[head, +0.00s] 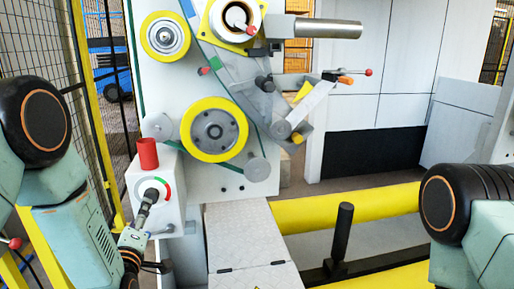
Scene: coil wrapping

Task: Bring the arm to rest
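My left arm comes in from the left edge. Its dark, slim gripper (149,197) points up at the round dial (164,185) with a red and green ring on the white control box (136,186). The fingertips overlap the dial's middle in the picture. The gripper is small and seen from behind, so I cannot tell whether it touches the dial's knob or how far its fingers are apart. My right arm shows only as a dark joint and pale green link at the right edge. Its gripper is out of view.
A red cylinder (147,154) stands on the control box. The wrapping machine (180,100) with yellow-rimmed rollers (214,130) rises behind. A yellow rail (345,207) and a black upright post (343,232) lie between the arms. Mesh fencing (40,45) stands at far left.

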